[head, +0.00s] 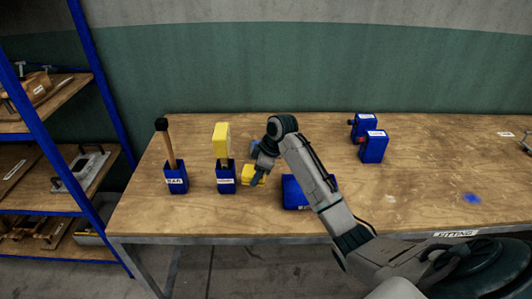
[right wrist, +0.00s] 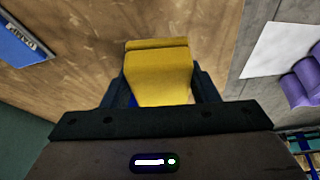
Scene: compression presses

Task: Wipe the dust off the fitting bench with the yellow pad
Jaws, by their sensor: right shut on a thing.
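The fitting bench (head: 300,222) is a long wooden table with a "FITTING" label on its front edge. My right gripper (head: 259,176) is over the left half of the bench in the head view. It is shut on a yellow pad (head: 249,180), which also shows between the fingers in the right wrist view (right wrist: 160,78). I cannot tell whether the pad touches the bench top. Pale smudges (head: 391,199) and a blue patch (head: 471,198) lie on the right part of the bench. My left gripper is not in view.
Left of the gripper, a blue holder (head: 226,181) carries another yellow-headed tool (head: 221,139). A second blue holder (head: 176,180) has a wooden-handled tool. A blue box (head: 296,194) lies partly behind my forearm. Blue containers (head: 374,148) stand at the back right. Shelves (head: 60,160) are left.

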